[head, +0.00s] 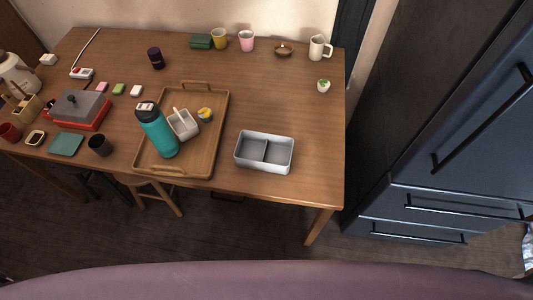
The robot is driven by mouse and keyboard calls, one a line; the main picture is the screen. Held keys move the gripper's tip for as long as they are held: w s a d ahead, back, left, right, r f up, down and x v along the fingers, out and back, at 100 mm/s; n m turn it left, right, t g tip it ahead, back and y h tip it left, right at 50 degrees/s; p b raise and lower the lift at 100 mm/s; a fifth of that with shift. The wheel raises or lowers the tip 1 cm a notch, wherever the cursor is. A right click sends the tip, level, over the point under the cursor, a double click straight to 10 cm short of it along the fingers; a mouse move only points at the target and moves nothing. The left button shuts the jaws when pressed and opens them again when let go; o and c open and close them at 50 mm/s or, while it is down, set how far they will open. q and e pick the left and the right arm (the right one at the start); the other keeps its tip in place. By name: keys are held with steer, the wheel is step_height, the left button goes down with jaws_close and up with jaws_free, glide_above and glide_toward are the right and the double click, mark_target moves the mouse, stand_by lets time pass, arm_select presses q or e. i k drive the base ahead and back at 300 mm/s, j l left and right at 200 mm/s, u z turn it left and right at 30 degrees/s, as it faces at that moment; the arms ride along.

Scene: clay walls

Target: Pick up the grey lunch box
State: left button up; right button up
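The grey lunch box (264,170) is an open, light grey rectangular box with a divider making two compartments. It sits on the wooden table near the front edge, to the right of the tray. Both compartments look empty. Neither of my grippers shows in the head view, and nothing touches the box.
A wooden tray (213,132) holds a teal bottle (158,134), a light caddy (183,124) and a small yellow-and-dark item. Mugs stand along the back of the table (310,130). The table is clear right of the box. A dark blue cabinet (450,160) stands further right.

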mark_target(255, 151)
steer(key=k+j, duration=0.1)
steer(key=j, duration=0.4)
steer(key=k+j+u, duration=0.1)
steer(key=j, duration=0.85)
steer(key=k, duration=0.05)
